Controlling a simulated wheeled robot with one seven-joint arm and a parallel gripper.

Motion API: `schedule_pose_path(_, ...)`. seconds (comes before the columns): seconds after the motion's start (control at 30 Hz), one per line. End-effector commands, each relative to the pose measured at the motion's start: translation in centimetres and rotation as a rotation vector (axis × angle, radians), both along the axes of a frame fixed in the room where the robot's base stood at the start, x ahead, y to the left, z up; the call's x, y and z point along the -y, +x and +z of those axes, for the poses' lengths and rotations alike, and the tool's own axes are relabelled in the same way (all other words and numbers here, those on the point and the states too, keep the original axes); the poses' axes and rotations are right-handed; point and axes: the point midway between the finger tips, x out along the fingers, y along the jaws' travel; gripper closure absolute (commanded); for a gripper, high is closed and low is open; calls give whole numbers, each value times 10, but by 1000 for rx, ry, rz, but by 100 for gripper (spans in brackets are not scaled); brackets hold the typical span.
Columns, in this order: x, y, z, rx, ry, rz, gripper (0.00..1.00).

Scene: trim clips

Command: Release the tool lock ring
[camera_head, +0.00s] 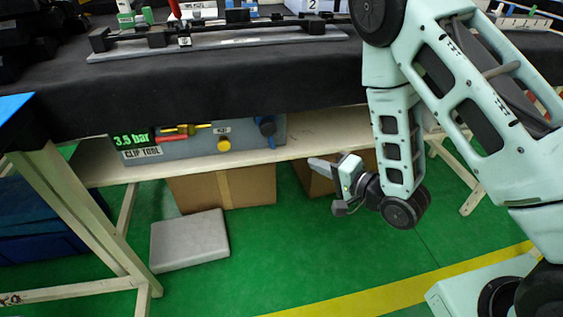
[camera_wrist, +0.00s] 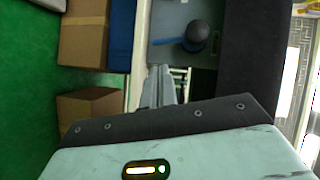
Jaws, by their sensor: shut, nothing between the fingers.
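A grey panel marked CLIP TOOL (camera_head: 190,152) stands on the shelf under the bench, with a green 3.5 bar display (camera_head: 132,140). A red and yellow tool (camera_head: 178,130) lies across its upper part. A yellow knob (camera_head: 224,145) sits below a small label. A blue round fitting (camera_head: 267,127) is at the panel's right end; in the wrist view a dark round knob with a blue edge (camera_wrist: 196,36) shows ahead. I cannot tell which part is the lock ring. My gripper (camera_head: 314,163) is shut and empty, right of the panel and apart from it; its fingers show in the wrist view (camera_wrist: 160,72).
The dark bench top (camera_head: 230,75) overhangs the panel. The pale wooden shelf (camera_head: 160,168) runs beneath it. Cardboard boxes (camera_head: 235,187) and a grey block (camera_head: 190,242) stand on the green floor below. A wooden leg (camera_head: 70,205) is at the left.

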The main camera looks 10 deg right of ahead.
Motion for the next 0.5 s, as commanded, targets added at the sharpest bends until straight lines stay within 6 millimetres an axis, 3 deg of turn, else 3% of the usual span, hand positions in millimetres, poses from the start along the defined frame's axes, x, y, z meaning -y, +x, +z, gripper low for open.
schedule_pose_path(0.03, 4, -3, -11, 3, 37, -4, 100)
schedule_pose_path(0.2, 10, -5, -11, 20, 110, -8, 100)
schedule_pose_path(0.5, 1, 6, -16, 27, 113, -2, 100)
